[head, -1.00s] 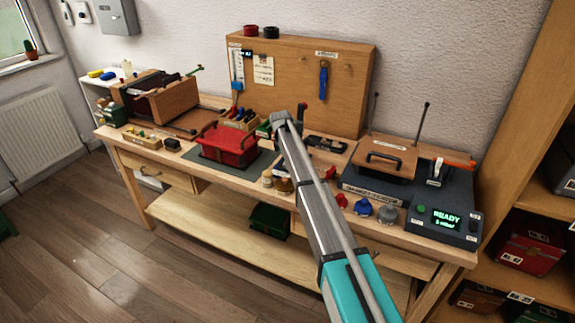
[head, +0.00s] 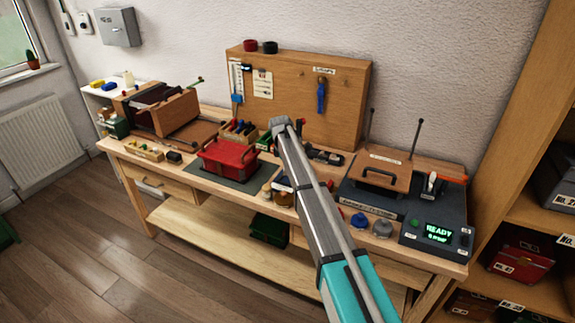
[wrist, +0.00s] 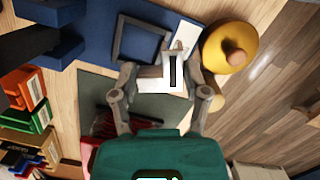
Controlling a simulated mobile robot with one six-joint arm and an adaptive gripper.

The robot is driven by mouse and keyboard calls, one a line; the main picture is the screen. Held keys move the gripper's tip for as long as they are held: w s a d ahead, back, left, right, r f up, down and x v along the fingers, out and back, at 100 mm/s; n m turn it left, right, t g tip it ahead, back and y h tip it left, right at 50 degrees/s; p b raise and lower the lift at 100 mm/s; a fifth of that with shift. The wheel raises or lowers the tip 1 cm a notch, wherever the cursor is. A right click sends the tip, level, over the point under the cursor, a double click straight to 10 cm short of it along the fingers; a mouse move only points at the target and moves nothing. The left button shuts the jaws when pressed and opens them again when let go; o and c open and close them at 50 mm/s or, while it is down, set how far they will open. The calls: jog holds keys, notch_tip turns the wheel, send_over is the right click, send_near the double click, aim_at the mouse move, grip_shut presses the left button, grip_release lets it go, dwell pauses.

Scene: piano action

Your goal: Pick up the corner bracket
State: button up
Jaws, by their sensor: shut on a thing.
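In the wrist view, a pale, angular piece with a dark slot (wrist: 174,72), which looks like the corner bracket, sits between the fingers of my gripper (wrist: 167,76). The gripper is shut on it. The bracket's far end overlaps a dark square frame in this view. I cannot tell whether the bracket touches anything below. In the head view, my own arm hides the gripper and the bracket.
A yellow disc with a tan knob (wrist: 229,48) is close to the right finger. Blue (head: 360,220) and grey (head: 382,229) knobs and a dark console (head: 438,212) are to the right.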

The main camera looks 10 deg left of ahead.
jog(key=s+d+r+p, duration=0.2)
jog(key=s+r+p, duration=0.3)
jog(key=s, duration=0.6)
jog(key=shift+d+r+p, duration=0.35)
jog(key=shift+r+p, duration=0.05)
jog(key=shift+r, duration=0.4)
jog(key=shift+a, duration=0.1)
